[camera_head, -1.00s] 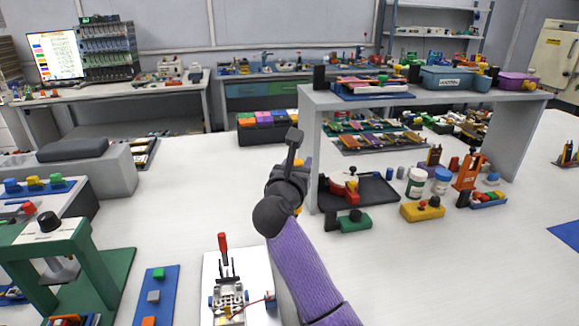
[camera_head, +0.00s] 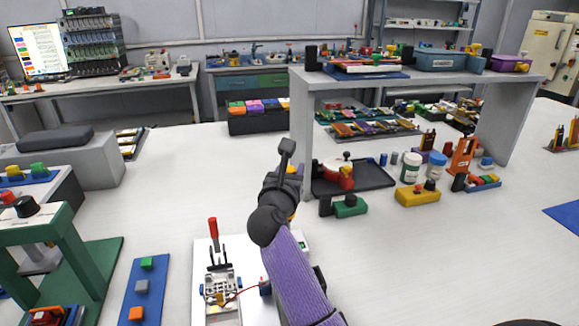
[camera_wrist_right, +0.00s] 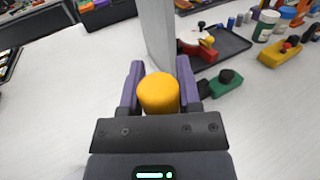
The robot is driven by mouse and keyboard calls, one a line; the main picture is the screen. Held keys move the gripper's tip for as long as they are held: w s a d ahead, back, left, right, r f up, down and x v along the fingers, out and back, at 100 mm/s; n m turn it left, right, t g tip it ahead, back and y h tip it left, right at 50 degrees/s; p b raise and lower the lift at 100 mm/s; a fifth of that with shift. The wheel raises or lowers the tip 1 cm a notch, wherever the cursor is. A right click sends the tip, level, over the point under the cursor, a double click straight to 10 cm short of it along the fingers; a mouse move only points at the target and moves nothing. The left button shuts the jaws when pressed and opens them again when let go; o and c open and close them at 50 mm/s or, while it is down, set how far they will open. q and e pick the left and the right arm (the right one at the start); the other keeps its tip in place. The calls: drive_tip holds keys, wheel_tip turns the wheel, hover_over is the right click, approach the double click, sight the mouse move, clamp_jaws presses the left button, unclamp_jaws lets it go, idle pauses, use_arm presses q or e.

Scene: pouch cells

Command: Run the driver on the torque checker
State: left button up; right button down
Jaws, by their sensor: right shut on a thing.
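My right gripper (camera_wrist_right: 158,92) is shut on the yellow driver handle (camera_wrist_right: 158,94), a thick round-topped cylinder between the two purple fingers in the wrist view. In the head view my purple right arm reaches up from the bottom, and only a sliver of yellow shows beside the dark gripper (camera_head: 286,182). The driver's lower end is hidden. A small unit with a greenish display (camera_head: 304,244) shows partly behind my right arm; I cannot tell whether it is the torque checker. My left gripper is not in view.
A white plate with a red-handled clamp fixture (camera_head: 217,285) lies left of my arm. A grey raised shelf (camera_head: 297,110) stands close ahead. A black tray (camera_head: 375,178), green block (camera_head: 350,207) and yellow block (camera_head: 417,197) stand to the right.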

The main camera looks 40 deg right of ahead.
use_arm(q)
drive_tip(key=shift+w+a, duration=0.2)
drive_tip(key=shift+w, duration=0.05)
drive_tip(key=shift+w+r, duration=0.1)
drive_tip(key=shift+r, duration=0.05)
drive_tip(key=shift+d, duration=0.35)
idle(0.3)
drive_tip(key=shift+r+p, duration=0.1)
drive_tip(key=shift+p, duration=0.25)
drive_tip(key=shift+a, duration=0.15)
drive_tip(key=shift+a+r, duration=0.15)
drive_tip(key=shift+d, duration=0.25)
use_arm(e)
drive_tip(key=shift+f, duration=0.2)
idle(0.4)
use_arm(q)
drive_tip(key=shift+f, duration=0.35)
use_arm(e)
drive_tip(key=shift+f, duration=0.25)
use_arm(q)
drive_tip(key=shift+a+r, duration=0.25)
use_arm(e)
drive_tip(key=shift+f, duration=0.15)
